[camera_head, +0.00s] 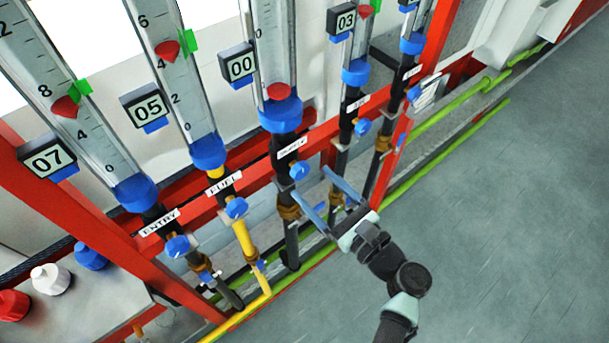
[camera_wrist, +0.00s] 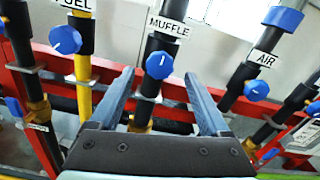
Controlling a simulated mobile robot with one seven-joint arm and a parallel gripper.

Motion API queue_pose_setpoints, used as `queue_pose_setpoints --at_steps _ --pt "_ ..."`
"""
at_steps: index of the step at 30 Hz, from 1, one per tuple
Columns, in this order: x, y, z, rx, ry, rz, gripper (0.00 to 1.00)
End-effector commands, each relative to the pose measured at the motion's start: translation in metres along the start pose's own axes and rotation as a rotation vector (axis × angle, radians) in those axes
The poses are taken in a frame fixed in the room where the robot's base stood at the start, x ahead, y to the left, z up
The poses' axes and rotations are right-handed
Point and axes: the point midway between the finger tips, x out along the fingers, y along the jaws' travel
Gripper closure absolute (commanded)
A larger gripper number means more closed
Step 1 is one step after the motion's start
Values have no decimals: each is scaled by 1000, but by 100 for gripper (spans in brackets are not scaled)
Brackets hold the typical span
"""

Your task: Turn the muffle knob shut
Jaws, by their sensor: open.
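The muffle knob (camera_head: 299,170) is a round blue knob on a black vertical pipe, just below a white label that reads MUFFLE in the wrist view. In the wrist view the knob (camera_wrist: 159,65) shows a short white mark near its middle, roughly upright. My gripper (camera_head: 315,180) is open and empty, its two blue-grey fingers pointing at the panel. In the wrist view the knob appears between the fingertips (camera_wrist: 159,75), a little beyond them. No contact shows.
The fuel knob (camera_head: 236,208) is on the left, with a yellow pipe below. The air knob (camera_head: 361,127) is on the right. Red frame bars (camera_head: 230,155) run behind the pipes. Green pipes (camera_head: 440,165) run low along the wall. The grey floor at right is clear.

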Motion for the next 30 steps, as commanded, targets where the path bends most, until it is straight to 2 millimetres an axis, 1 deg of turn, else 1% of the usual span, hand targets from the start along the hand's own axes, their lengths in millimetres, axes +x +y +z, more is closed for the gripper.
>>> queue_pose_setpoints --at_steps 1,6,9,12,16,30 --pt "-13 0 -5 0 2 -4 19" --pt "-49 0 -4 0 2 -5 19" --pt "-64 0 -3 1 1 -2 19" --pt "-74 0 -2 1 1 -2 19" --pt "-79 0 -1 1 1 0 19" --pt "-79 0 0 2 1 0 19"
